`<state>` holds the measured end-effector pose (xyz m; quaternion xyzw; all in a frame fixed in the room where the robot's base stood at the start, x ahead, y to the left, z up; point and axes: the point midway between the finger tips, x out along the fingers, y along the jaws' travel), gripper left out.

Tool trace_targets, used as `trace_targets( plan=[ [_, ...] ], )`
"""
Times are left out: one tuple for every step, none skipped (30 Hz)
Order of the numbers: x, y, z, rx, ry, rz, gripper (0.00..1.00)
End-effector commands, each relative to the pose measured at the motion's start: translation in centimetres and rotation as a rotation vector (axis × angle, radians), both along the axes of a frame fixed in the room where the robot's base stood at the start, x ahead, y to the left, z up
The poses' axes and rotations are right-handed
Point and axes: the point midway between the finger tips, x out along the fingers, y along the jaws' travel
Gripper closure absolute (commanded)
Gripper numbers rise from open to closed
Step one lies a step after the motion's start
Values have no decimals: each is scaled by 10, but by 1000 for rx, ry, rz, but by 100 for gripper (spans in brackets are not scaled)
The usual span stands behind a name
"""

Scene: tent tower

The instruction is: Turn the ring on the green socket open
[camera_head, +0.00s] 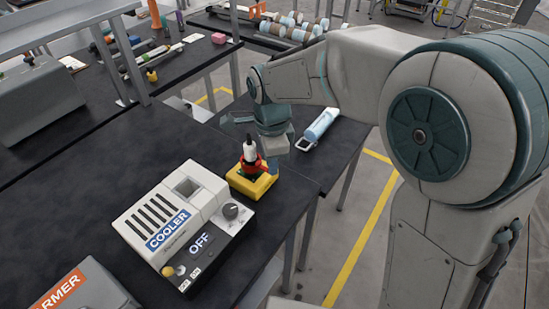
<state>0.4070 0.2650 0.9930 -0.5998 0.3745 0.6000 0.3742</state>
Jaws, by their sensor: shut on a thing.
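A yellow block (251,184) stands on the black table, just behind the cooler box. The green socket (247,170) sits on top of it and is mostly hidden. A red ring (258,164) is around the socket. A white, dark-tipped upright piece (250,151) rises out of the ring. My gripper (261,155) reaches down from behind and is shut at the ring, low over the block. Its fingertips are small and partly hidden, and the ring's turn angle cannot be read.
A white cooler box (185,225) with a dial and an "OFF" panel stands in front of the block. A warmer box (85,290) is at the lower left. The table left of the block is clear.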

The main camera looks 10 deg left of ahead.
Motion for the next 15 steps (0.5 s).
trace_targets(
  plan=[
    [-1,0,0,0,0,-16,100],
    [-2,1,0,0,0,-27,100],
    [-3,1,0,0,0,-38,100],
    [-3,1,0,0,0,-46,100],
    [-3,1,0,0,0,-53,100],
    [-4,1,0,-1,0,-60,100],
    [-4,1,0,-1,0,-64,100],
    [-4,1,0,0,0,-68,100],
    [-4,2,0,0,0,-72,100],
    [-4,2,0,0,0,-75,100],
    [-5,2,0,0,0,-77,100],
    [-5,2,0,0,0,-78,100],
    [-5,2,0,0,0,-78,100],
    [-5,2,0,0,0,-79,100],
    [-5,2,0,0,0,-79,100]
  ],
)
